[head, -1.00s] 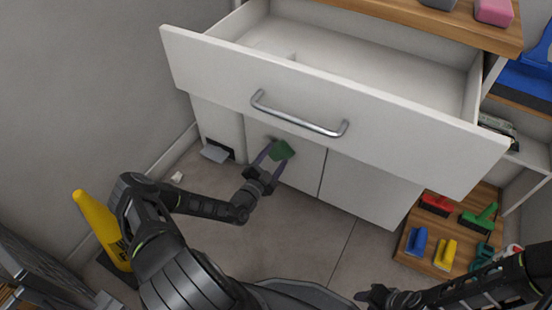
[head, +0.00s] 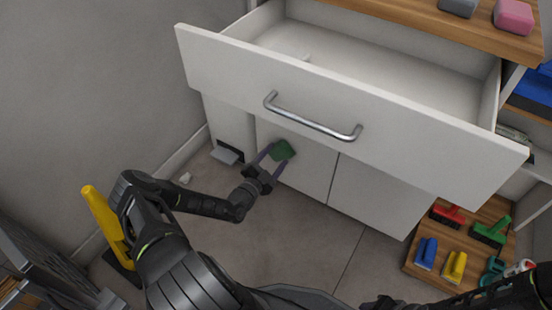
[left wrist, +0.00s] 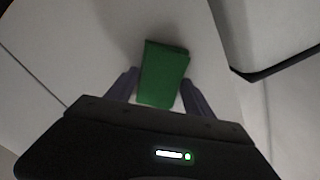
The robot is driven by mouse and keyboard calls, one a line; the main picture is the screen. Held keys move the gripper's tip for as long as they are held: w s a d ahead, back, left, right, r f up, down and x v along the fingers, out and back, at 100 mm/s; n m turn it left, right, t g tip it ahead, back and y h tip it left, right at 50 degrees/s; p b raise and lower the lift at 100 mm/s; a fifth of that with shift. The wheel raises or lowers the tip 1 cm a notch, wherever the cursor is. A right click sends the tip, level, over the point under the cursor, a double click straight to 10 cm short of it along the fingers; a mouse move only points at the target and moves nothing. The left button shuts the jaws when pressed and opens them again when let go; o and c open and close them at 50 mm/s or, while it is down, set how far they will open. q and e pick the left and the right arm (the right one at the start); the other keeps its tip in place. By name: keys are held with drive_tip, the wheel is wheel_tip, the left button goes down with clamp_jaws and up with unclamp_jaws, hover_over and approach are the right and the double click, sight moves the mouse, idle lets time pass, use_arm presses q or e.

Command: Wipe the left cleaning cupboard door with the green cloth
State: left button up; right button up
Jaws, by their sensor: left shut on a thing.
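The green cloth (head: 284,150) is a small folded piece held between the fingers of my left gripper (head: 273,158). In the left wrist view the cloth (left wrist: 163,74) sits between the two purple fingers (left wrist: 160,95), in front of a white panel. The left cleaning cupboard door (head: 302,168) is the white panel under the open drawer. The cloth is at the upper left part of this door; I cannot tell whether it touches the surface. My right gripper (head: 380,303) is dark at the bottom edge of the head view, and its fingers are not clear.
A white drawer (head: 350,105) with a metal handle (head: 312,122) stands pulled out above the doors. The right door (head: 375,196) is beside the left one. A wooden board (head: 428,272) with several coloured brushes lies at the right.

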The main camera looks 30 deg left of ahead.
use_arm(q)
drive_tip(key=shift+w+a+f+b, duration=0.1)
drive_tip(key=shift+a+b, duration=0.4)
drive_tip(key=shift+a, duration=1.15)
drive_tip(key=shift+r, duration=0.2)
drive_tip(key=shift+r+p, duration=1.15)
drive_tip(key=shift+r, duration=0.15)
drive_tip(key=shift+f, duration=0.1)
